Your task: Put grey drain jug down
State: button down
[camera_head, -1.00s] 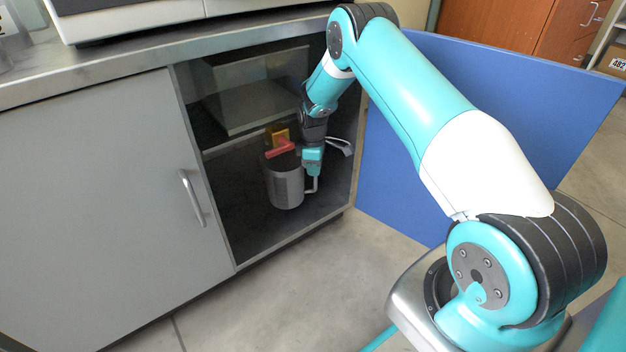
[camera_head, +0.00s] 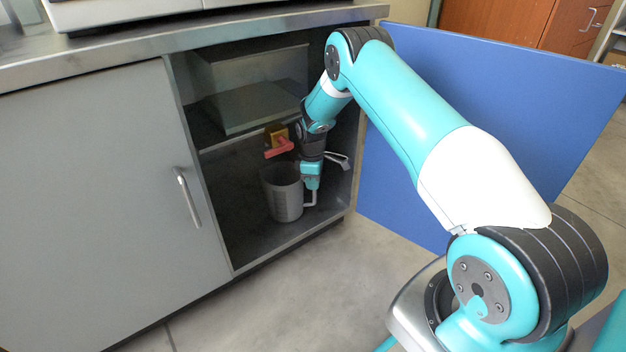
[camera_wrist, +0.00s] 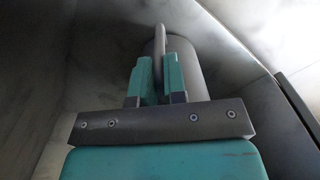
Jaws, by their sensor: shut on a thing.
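The grey drain jug (camera_head: 284,194) stands upright inside the open cabinet bay, close to the bay floor; I cannot tell whether its base touches it. Its light handle (camera_head: 311,203) is on its right side. My gripper (camera_head: 312,188) reaches down from above right and is shut on the handle. In the wrist view my gripper (camera_wrist: 159,80) has its two teal fingers closed around the handle (camera_wrist: 160,45), with the grey jug body (camera_wrist: 182,58) just behind. The jug's base is hidden in the wrist view.
A red-handled valve (camera_head: 279,147) with a brass-coloured body sits above and behind the jug. A closed grey door (camera_head: 95,200) is at left; the blue door (camera_head: 480,120) stands open at right.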

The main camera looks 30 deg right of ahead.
jog(key=c, duration=1.2)
grip_release()
jog(key=shift+r, duration=0.15)
notch_tip(320, 180, up, 8)
jog(key=p, duration=0.4)
jog(key=shift+a+r+p, duration=0.1)
jog(key=shift+r+p, duration=0.15)
jog(key=shift+p, duration=0.1)
